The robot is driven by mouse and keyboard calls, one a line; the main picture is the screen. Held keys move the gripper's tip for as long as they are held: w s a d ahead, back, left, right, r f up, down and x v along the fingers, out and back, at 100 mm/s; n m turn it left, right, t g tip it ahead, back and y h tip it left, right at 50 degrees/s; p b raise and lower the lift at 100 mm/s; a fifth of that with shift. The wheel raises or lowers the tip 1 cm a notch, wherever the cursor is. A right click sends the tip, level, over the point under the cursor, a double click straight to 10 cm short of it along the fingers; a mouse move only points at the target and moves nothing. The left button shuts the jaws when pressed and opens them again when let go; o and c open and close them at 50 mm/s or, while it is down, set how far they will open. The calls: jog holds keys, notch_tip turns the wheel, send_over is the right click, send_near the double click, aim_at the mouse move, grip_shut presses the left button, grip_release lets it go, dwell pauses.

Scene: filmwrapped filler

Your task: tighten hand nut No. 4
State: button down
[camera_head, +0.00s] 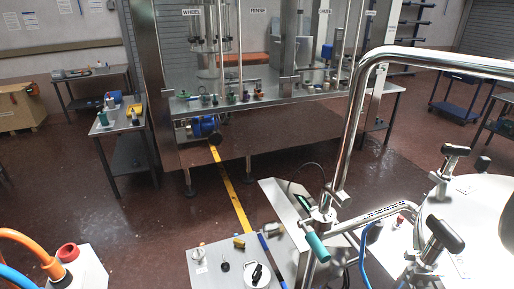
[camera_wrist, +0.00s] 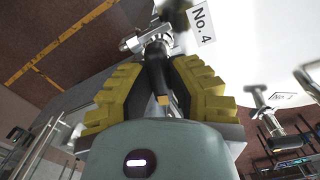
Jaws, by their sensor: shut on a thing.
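My gripper (camera_wrist: 157,82) has yellow ribbed finger pads and is closed around the black handle of hand nut No. 4 (camera_wrist: 155,66) in the wrist view. The nut's metal shaft shows just beyond the fingertips. A white tag (camera_wrist: 201,22) reading "No. 4" stands beside it. The pads hide part of the handle. My gripper cannot be made out in the head view. That view shows two black-handled hand nuts, one farther back (camera_head: 455,150) and one nearer (camera_head: 445,235), on the rim of a round pale lid (camera_head: 480,205); their numbers are not readable there.
Another tagged hand nut (camera_wrist: 276,122) is at the right of the wrist view. A bent steel pipe (camera_head: 350,120) rises beside the lid in the head view. A grey worktop (camera_head: 215,265) with small parts stands front centre. Red-brown floor (camera_head: 150,215) is open at left.

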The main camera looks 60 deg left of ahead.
jog(key=m+b, duration=0.1)
jog(key=m, duration=0.2)
jog(key=shift+f, duration=0.1)
jog(key=m, duration=0.9)
jog(key=shift+w, duration=0.1)
jog(key=m, duration=0.4)
jog(key=shift+p, duration=0.4)
jog(key=m, duration=0.7)
jog(key=m+p, duration=0.1)
jog(key=m, duration=0.5)
jog(key=shift+m, duration=0.4)
jog(key=c, duration=0.9)
grip_release()
